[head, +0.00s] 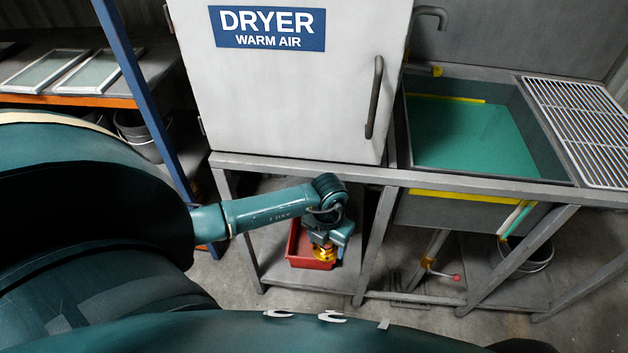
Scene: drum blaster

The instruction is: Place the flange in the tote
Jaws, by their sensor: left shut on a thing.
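My left arm reaches down below the dryer bench. Its gripper (325,244) points downward and is shut on the flange (325,254), a small gold-yellow piece. The red tote (303,262) sits on the low shelf under the dryer. The gripper and the flange are over the right part of the tote in this view. I cannot tell whether the flange touches the tote's floor. The gripper and wrist hide part of the tote, and its inside is mostly hidden. My right gripper does not show.
A white dryer cabinet (285,95) stands on the grey bench frame, whose front rail (300,167) runs above the shelf and beside my wrist. Bench legs flank the shelf (275,268). A sink (470,135) is at right, a bucket (528,255) below it. A blue post (140,85) stands at left.

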